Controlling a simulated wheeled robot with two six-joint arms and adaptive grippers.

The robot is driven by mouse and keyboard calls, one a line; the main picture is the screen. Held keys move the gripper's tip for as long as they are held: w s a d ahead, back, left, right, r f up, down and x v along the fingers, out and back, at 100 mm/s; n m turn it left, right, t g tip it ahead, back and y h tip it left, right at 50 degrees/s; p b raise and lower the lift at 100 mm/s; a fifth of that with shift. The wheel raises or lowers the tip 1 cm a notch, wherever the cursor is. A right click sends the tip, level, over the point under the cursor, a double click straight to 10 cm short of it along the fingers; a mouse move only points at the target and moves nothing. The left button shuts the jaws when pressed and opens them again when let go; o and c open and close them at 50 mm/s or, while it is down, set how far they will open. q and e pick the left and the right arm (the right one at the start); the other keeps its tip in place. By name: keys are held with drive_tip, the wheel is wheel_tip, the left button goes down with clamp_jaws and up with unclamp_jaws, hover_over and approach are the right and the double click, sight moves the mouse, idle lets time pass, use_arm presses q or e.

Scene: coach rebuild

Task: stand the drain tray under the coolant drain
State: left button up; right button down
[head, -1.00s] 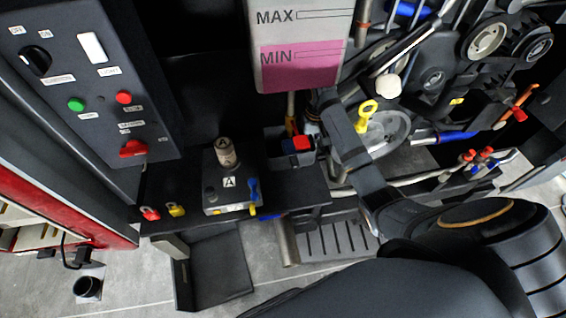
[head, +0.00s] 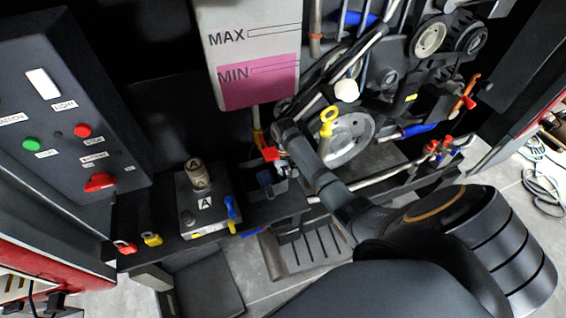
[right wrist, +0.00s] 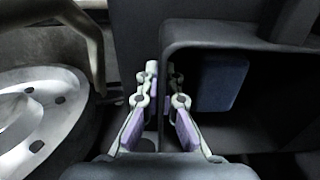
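A dark, low-walled tray-like piece (head: 208,285) lies on the floor below the shelf, partly cut off by the picture's edge. It may be the drain tray. A brownish pipe end (head: 271,257) shows below the shelf and may be the coolant drain. My right gripper (head: 281,156) hangs at the right end of the shelf, small and partly hidden by its wrist. In the right wrist view my right gripper's two fingers (right wrist: 162,78) are close together beside a dark open box (right wrist: 245,42). I cannot tell whether they hold its wall. My left gripper is out of view.
The black shelf (head: 140,213) carries a grey box marked A (head: 206,205) and red and yellow padlocks. A slotted grate (head: 312,255) lies below its right end. A coolant tank (head: 250,60) hangs above, with pulleys and hoses at the right.

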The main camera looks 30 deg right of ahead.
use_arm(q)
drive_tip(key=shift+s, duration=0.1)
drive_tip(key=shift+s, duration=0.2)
use_arm(e)
drive_tip(key=c, duration=1.5)
unclamp_jaws()
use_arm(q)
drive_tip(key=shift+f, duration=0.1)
use_arm(e)
wheel_tip(320, 180, up, 8)
drive_tip(key=shift+d+f, duration=0.1)
drive_tip(key=shift+f, duration=0.05)
